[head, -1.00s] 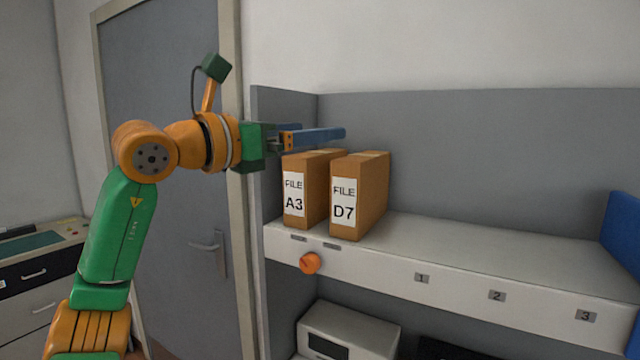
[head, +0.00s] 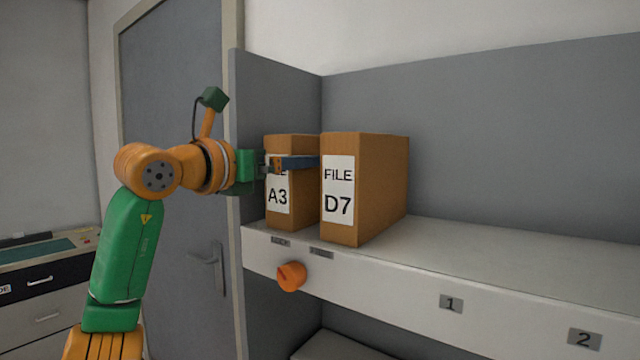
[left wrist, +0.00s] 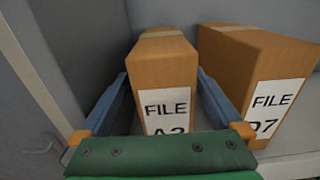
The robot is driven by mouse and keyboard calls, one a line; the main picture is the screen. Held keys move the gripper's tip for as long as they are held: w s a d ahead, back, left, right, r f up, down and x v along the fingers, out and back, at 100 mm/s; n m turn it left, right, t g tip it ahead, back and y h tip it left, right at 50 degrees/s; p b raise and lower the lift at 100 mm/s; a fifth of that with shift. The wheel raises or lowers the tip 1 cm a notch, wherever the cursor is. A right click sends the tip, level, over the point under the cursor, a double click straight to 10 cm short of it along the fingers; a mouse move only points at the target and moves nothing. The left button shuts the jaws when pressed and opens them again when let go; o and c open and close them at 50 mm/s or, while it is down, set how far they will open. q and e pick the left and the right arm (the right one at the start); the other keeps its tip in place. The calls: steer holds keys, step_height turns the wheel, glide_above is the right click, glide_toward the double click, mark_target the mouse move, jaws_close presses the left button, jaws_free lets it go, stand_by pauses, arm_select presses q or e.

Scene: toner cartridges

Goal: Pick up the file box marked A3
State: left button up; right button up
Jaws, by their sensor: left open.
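The file box marked A3 (head: 281,217) stands upright on the shelf, a brown box with a white label. It also shows in the left wrist view (left wrist: 164,75), between my left gripper's two blue fingers. My left gripper (head: 296,163) is open at the box's upper part, one finger on each side; I cannot tell whether the fingers touch it. In the head view the gripper hides part of the label. The file box marked D7 (head: 378,185) stands close to the right of A3, and one finger lies in the gap between them. My right gripper is not in view.
The white shelf (head: 440,250) has a grey back panel (head: 480,130) and a grey side wall at the left. An orange knob (head: 291,276) sticks out of its front edge. The shelf right of D7 is clear. A grey door (head: 175,120) stands left of the shelf.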

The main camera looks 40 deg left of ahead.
arm_select(q)
steer(key=w+p, duration=0.2)
steer(key=w, duration=0.3)
steer(key=shift+w+a+r, duration=0.1)
steer(key=shift+r, duration=0.05)
jaws_close()
